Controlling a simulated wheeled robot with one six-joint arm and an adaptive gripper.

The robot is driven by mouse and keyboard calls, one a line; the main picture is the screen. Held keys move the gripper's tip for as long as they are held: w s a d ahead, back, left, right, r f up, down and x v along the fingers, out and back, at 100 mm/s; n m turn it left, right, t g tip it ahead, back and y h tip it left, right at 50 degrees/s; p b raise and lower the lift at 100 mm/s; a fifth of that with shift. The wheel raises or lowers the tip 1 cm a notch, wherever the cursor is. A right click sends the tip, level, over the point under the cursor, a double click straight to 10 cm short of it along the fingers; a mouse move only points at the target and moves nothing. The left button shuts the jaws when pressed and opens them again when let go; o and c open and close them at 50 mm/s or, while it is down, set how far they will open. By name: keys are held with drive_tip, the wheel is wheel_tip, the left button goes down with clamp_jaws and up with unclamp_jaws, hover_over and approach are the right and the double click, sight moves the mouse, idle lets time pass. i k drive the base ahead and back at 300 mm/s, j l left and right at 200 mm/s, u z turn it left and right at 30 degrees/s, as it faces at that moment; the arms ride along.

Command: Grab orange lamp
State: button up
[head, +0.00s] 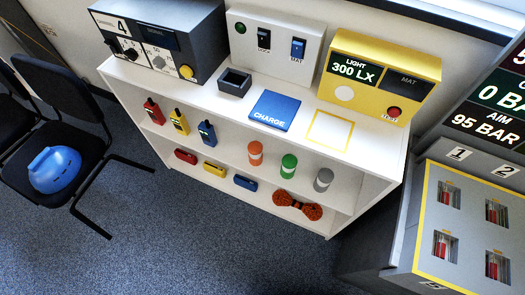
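An orange cylinder with a pale band, which looks like the orange lamp (256,153), stands upright on the middle shelf of the white shelf unit (376,160). A green cylinder (288,166) and a grey cylinder (323,180) stand in a row to its right, each apart from the others. My gripper is not in view, and nothing touches the orange lamp.
Red (153,111), yellow (180,122) and blue (207,132) handsets stand left of the lamp. An orange rope bundle (297,205) lies lower down. A chair (55,130) holds a blue helmet (55,169). The carpet (200,240) in front is clear.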

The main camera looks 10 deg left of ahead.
sight(255, 149)
drive_tip(key=i+u, duration=0.25)
drive_tip(key=u, duration=0.15)
drive_tip(key=i+u, duration=0.5)
drive_tip(key=u, duration=0.25)
